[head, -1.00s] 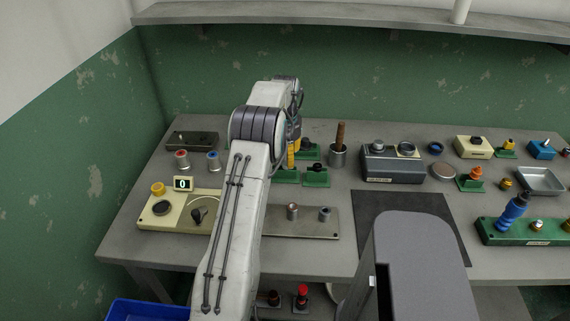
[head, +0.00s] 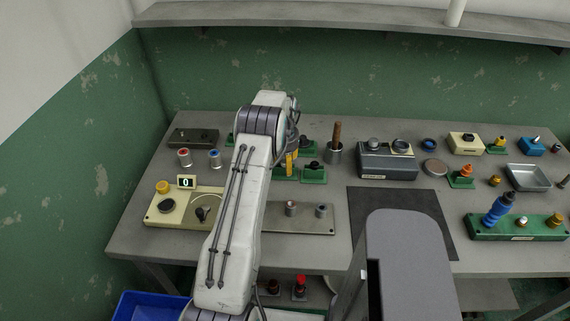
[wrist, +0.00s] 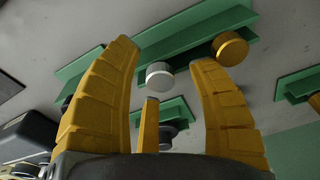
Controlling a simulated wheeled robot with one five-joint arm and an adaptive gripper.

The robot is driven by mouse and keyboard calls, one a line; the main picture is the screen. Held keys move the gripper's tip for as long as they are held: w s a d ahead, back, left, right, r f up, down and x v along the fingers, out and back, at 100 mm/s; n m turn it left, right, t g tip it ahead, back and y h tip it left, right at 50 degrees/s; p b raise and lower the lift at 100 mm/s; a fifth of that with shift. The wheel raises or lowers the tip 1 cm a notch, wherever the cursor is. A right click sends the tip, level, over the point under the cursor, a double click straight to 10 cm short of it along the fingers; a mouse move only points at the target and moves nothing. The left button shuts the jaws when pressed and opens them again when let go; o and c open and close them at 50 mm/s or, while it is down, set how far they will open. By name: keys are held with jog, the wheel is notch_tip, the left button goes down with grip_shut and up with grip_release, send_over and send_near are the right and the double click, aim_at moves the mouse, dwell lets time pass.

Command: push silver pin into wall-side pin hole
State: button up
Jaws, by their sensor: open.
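In the wrist view a silver pin (wrist: 158,75) with a round pale end sits at a long green holder (wrist: 190,42). A brass-coloured pin (wrist: 230,48) is on the same holder, to its right. My gripper (wrist: 163,58) is open, its yellow fingers spread on both sides of the silver pin's end, with no clear contact. In the head view my gripper (head: 291,162) is mostly hidden behind my arm, above the green holders (head: 285,173). The silver pin is hidden there. I cannot make out the wall-side pin hole in either view.
A second green holder (wrist: 170,112) with a black knob is close by in the wrist view. In the head view a metal cup with a wooden handle (head: 336,150) and a grey box (head: 388,163) stand right of my gripper. A dark mat (head: 430,205) is bare.

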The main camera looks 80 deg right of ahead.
jog(key=shift+c, duration=0.2)
grip_shut()
dwell(0.4)
jog(key=shift+d+r+b, duration=0.1)
jog(key=shift+r+b, duration=0.1)
jog(key=shift+b, duration=0.35)
jog(key=r+b, duration=0.2)
jog(key=b, duration=0.1)
jog(key=shift+s+r+b, duration=0.35)
jog(key=shift+r+b, duration=0.45)
jog(key=shift+b, duration=0.2)
jog(key=s+r+p, duration=0.2)
jog(key=s+r, duration=0.5)
jog(key=s, duration=0.3)
jog(key=shift+s+d, duration=0.2)
